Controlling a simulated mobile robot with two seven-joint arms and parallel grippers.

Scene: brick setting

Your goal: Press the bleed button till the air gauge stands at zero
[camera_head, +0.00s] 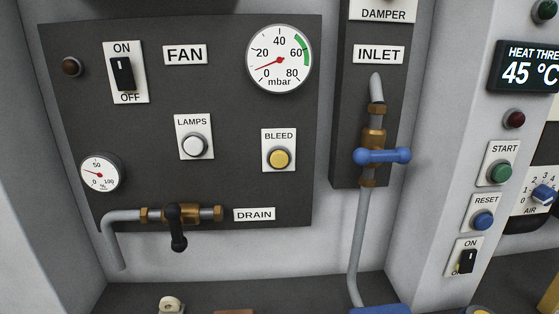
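The yellow bleed button (279,158) sits on a white plate labelled BLEED, on the dark FAN panel (225,110). Nothing touches it. Above it is the large round mbar gauge (279,59), marked 0 to 80 with a green band near 60. Its red needle points left and slightly down, between 0 and 20, a little above 0. A smaller round % gauge (101,173) is at the panel's lower left, its red needle between 0 and 50. No gauge is labelled air. Neither of my grippers is in view.
A white LAMPS button (194,146) sits left of the bleed button. A black-handled DRAIN valve (178,225) sticks out below. A blue-handled INLET valve (382,156) stands to the right. The space before the bleed button is clear.

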